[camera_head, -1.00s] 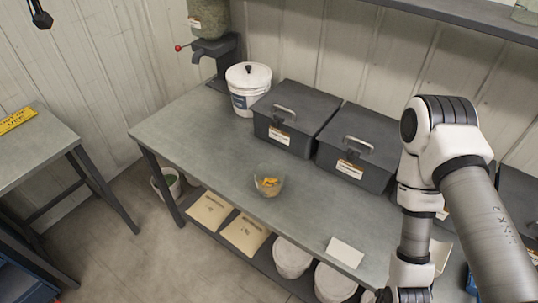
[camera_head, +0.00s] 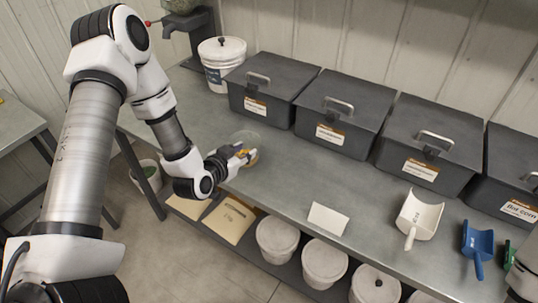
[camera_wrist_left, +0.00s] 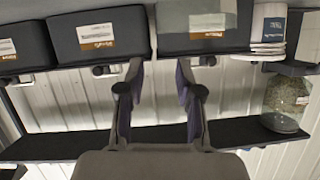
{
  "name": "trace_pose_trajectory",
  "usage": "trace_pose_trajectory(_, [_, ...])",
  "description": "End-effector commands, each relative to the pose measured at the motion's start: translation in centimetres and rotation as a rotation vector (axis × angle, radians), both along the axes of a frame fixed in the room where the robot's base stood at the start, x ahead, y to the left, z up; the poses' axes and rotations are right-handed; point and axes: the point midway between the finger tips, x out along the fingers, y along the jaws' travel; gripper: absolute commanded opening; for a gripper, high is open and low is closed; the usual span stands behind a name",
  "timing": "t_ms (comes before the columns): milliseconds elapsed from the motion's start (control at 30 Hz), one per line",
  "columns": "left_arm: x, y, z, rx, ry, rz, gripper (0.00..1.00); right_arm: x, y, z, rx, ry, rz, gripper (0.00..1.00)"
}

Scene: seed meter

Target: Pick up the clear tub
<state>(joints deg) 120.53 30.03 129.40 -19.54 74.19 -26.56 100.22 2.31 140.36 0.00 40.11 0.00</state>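The clear tub (camera_head: 247,136) stands on the grey bench in the head view, with something yellow low in it. My left gripper (camera_head: 243,156) is at the tub's near side and hides part of it. In the left wrist view the two fingers of my left gripper (camera_wrist_left: 158,85) are apart, with pale wall showing between them. My right gripper is not in view.
Lidded dark bins (camera_head: 343,112) line the back of the bench (camera_head: 290,175), with a white bucket (camera_head: 222,62) at their left. A blank card (camera_head: 328,218), a white scoop (camera_head: 418,217) and a blue scoop (camera_head: 477,243) lie to the right. Lidded pails (camera_head: 277,240) stand below.

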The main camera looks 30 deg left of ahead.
Motion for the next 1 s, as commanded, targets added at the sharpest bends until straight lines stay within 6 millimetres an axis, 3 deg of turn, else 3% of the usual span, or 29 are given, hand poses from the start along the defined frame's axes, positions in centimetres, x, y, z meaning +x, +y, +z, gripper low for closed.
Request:
trace_pose_trajectory(67, [-0.2,0.0,-1.6,0.001,0.019,0.000,0.35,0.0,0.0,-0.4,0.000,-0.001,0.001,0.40])
trace_pose_trajectory(533, [6.4,-0.7,-3.9,0.002,0.018,-0.001,0.35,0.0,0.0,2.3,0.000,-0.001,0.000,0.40])
trace_pose_trajectory(767, [6.8,-0.7,-4.3,0.000,0.019,0.001,0.35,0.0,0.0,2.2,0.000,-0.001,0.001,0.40])
trace_pose_trajectory(800, [6.8,-0.7,-4.3,0.000,0.019,0.000,0.32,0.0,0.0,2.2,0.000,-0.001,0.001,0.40])
trace_pose_trajectory(900, [6.8,-0.7,-4.3,0.000,0.018,0.000,0.00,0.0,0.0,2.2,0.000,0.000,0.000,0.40])
trace_pose_trajectory(1000, [6.8,-0.7,-4.3,0.000,0.018,0.000,0.00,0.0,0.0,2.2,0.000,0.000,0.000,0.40])
